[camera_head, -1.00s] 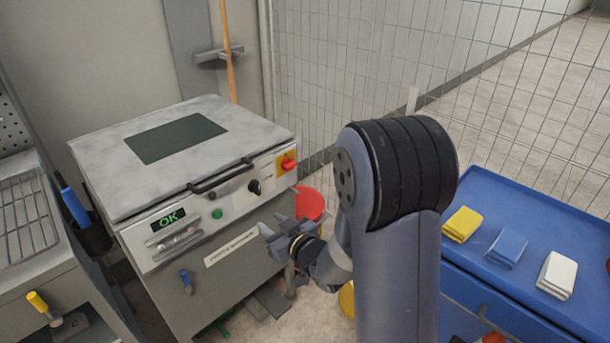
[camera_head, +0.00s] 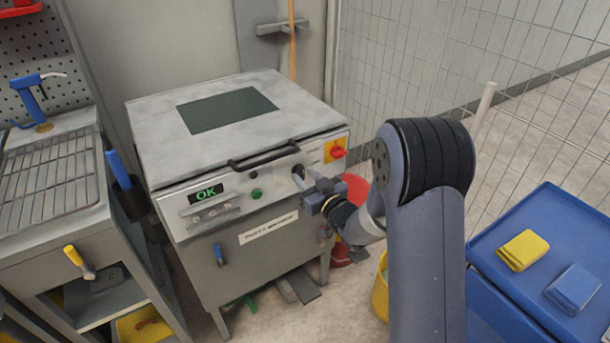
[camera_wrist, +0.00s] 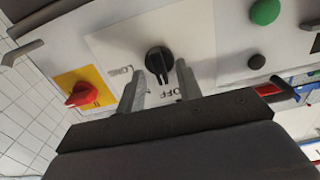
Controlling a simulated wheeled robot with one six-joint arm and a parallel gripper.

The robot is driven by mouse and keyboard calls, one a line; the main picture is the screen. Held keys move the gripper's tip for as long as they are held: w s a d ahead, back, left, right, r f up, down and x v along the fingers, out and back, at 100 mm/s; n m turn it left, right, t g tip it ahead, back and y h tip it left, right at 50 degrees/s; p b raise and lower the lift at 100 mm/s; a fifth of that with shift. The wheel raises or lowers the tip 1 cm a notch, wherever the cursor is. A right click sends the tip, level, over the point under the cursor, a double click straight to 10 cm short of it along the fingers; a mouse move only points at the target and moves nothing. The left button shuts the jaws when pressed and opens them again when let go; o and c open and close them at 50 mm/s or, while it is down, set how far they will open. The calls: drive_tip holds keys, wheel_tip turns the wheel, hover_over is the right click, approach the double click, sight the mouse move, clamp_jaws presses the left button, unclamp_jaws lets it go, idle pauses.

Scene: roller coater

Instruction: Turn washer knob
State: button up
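The washer (camera_head: 240,150) is a grey box with a sloping lid and a front control panel. Its black knob (camera_wrist: 159,62) is on a white plate in the wrist view, its grip toward the "OFF" lettering. In the head view the knob (camera_head: 298,171) is partly hidden by my gripper (camera_head: 305,181). My gripper (camera_wrist: 157,74) is open, with one fingertip on either side of the knob in the picture. I cannot tell whether either finger touches it. Nothing is held.
A red switch on yellow (camera_head: 336,151) and a green button (camera_head: 256,193) flank the knob. A black lid handle (camera_head: 264,157) juts out above it. A green "OK" display (camera_head: 207,192) is lit. A blue cart (camera_head: 550,210) stands right, a grey sink bench (camera_head: 60,232) left.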

drive_tip(key=shift+w+a, duration=0.35)
drive_tip(key=shift+w, duration=0.15)
clamp_jaws()
